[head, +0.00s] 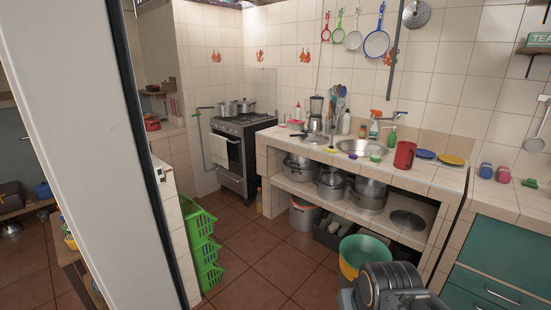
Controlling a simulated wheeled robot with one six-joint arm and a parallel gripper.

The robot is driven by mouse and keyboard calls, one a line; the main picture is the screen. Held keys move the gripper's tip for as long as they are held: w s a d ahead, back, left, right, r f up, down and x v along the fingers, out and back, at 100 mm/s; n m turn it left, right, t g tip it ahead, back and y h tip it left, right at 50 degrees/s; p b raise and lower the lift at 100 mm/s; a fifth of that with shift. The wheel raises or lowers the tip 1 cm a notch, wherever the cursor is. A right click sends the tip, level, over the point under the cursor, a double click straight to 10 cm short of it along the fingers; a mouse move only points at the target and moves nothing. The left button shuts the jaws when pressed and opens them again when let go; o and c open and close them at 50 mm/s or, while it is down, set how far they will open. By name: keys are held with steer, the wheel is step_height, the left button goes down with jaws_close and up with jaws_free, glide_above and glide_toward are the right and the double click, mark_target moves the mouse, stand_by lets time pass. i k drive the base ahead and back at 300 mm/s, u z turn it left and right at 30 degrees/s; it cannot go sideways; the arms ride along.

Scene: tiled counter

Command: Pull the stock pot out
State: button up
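Several metal pots stand on the shelf under the tiled counter. A large silver pot (368,198) is on the right of the group, a lidded pot (331,187) is in the middle, and another pot (300,168) is at the left. Two more pots (234,107) stand on the stove. I cannot tell which one is the stock pot. The counter top overhangs the shelf and shades the pots' backs. Part of my arm shows at the bottom right, below and in front of the shelf. My gripper's fingers are not in view.
A flat dark lid (407,220) lies on the shelf right of the pots. Green and yellow basins (362,252) stand on the floor before it. Green stacked baskets (201,245) are at the left. A white panel blocks the near left. Tiled floor (262,255) between is clear.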

mark_target(304, 220)
steer(key=u, duration=0.2)
steer(key=i, duration=4.25)
steer(key=z, duration=0.15)
